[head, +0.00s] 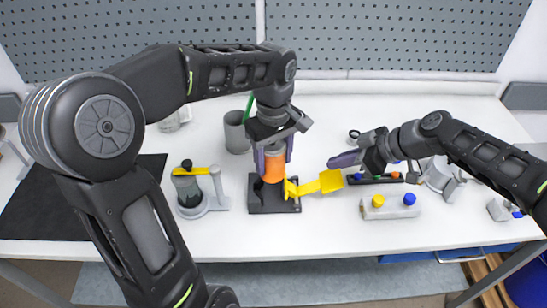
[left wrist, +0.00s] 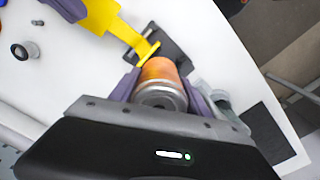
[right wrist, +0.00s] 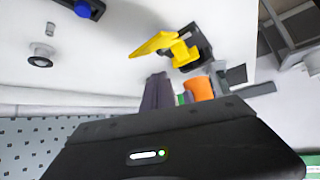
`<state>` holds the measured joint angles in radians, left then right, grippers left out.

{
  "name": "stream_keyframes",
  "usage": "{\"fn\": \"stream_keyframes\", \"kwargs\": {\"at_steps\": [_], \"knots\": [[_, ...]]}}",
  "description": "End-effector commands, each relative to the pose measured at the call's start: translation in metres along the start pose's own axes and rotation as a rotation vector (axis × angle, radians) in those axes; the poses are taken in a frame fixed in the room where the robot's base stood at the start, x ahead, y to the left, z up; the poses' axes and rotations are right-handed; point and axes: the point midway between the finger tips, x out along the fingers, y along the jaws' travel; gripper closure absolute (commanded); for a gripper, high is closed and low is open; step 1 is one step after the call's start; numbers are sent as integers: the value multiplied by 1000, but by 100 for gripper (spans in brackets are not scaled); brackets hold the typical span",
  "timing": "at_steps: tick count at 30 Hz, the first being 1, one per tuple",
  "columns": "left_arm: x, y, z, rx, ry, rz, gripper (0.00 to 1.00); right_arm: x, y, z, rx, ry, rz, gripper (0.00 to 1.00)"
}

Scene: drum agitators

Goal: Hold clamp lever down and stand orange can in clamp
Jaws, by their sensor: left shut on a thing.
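The orange can (head: 273,166) is upright between the fingers of my left gripper (head: 272,160), which is shut on it. The left wrist view shows the can (left wrist: 160,72) between both fingers. The clamp's dark base (head: 262,208) is directly below the can; I cannot tell whether they touch. The clamp's yellow lever (head: 330,182) sticks out to the right with a broad flat end, also plain in the right wrist view (right wrist: 155,42). My right gripper (head: 345,160) is empty, its fingers together, close behind the lever's end and seemingly apart from it.
A white block with yellow and blue knobs (head: 390,206) lies at the right front. A black mat (head: 40,210) covers the left. Perforated panels stand behind.

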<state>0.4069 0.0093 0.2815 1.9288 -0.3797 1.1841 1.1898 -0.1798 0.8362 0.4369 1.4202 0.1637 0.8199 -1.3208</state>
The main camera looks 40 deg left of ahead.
Motion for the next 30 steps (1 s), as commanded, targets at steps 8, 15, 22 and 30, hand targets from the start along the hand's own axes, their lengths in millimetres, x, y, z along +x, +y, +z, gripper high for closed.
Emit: {"fn": "stream_keyframes", "kwargs": {"at_steps": [8,15,22,30], "knots": [[0,0,0,0,1,1,96,17,0,18,1,0,0,100],[0,0,0,0,0,1,96,18,0,19,0,0,0,100],[0,0,0,0,1,1,96,18,0,19,0,0,0,100],[0,0,0,0,0,1,96,18,0,19,0,0,0,100]]}}
